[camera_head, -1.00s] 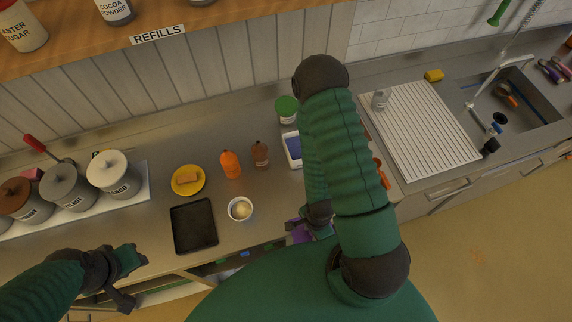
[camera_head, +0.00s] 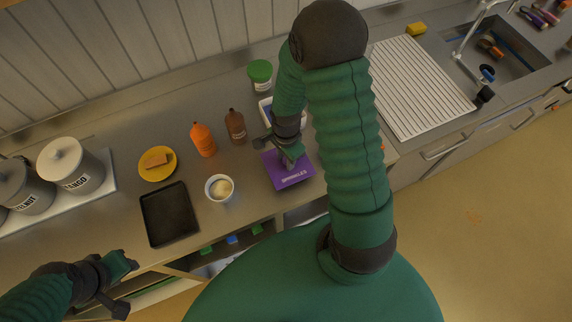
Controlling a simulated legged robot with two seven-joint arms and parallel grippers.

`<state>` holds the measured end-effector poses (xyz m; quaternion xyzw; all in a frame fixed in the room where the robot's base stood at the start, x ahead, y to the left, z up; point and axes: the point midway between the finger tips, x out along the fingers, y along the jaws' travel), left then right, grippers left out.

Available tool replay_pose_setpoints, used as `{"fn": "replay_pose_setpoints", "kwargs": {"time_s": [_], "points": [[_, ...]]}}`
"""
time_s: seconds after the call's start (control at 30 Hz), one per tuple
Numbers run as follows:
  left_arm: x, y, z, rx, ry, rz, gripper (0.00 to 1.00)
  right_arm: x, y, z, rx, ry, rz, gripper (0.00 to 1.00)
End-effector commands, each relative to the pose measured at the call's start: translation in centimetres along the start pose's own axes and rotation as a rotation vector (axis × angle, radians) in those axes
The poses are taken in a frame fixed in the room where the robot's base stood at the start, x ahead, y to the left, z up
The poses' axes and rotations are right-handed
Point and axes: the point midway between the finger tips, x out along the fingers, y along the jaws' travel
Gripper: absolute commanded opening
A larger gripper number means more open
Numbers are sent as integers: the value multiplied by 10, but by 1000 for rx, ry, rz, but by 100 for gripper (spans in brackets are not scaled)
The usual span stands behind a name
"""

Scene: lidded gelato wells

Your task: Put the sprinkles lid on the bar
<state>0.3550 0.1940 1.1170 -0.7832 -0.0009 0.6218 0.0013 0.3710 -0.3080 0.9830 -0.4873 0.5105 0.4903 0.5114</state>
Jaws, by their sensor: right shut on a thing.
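The sprinkles lid is a flat purple square (camera_head: 291,179) with white lettering, over the front part of the steel bar (camera_head: 245,212). My right gripper (camera_head: 288,161) is shut on the lid's handle from above, and the fingers partly hide it. I cannot tell whether the lid touches the bar or hovers just above it. A white tub with purple content (camera_head: 266,111) stands behind, partly hidden by my right arm.
A white bowl (camera_head: 211,190), black tray (camera_head: 170,215), yellow plate (camera_head: 145,171), orange bottle (camera_head: 203,140) and brown bottle (camera_head: 236,127) stand left of the lid. A green-lidded tub (camera_head: 260,77) is behind. A ribbed drainboard (camera_head: 415,90) and sink lie right.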

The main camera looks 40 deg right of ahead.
Motion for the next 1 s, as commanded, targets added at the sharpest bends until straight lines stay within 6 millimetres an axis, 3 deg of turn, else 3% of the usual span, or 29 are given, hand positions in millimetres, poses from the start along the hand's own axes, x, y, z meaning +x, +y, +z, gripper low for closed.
{"fn": "replay_pose_setpoints", "kwargs": {"time_s": [0.2,0.5,0.53,0.7,1.0], "points": [[36,0,9,0,-1,0,36,39,1,0,-2,0,0,0],[33,0,8,0,0,0,36,37,1,0,-1,-1,2,0],[33,0,8,0,-1,0,36,37,1,0,-1,-1,2,30],[32,0,8,0,0,0,36,36,1,0,-1,-1,1,51],[30,0,7,0,-1,0,36,33,1,0,-1,-1,0,51]]}}
